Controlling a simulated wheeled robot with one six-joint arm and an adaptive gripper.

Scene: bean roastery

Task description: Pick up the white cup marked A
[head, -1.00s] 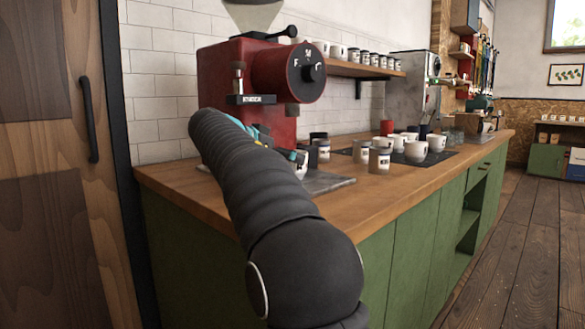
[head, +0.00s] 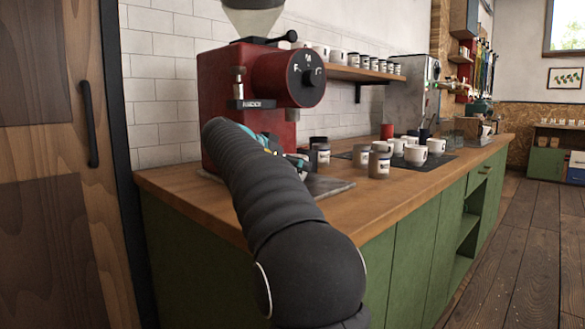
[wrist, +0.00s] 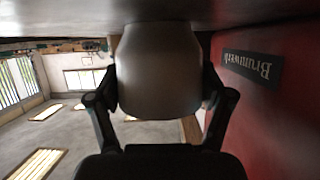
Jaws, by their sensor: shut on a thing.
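In the wrist view my gripper (wrist: 160,92) is shut on a smooth pale cup (wrist: 160,55), which looks grey in the shade. A finger presses on each side of it. No letter shows on the side facing the camera, so I cannot read its mark. In the head view my gripper (head: 297,158) is mostly hidden behind my arm, in front of the red grinder. I cannot tell there whether the cup touches anything below. Several white cups (head: 415,154) stand on a dark mat further along the counter; their letters are too small to read.
The red grinder (head: 225,110) stands close beside my gripper; its wall (wrist: 275,110) fills the right of the wrist view. Labelled tins (head: 379,165) stand on the wooden counter (head: 350,205) right of a grey tray (head: 328,186). A shelf (head: 358,72) holds cups and tins.

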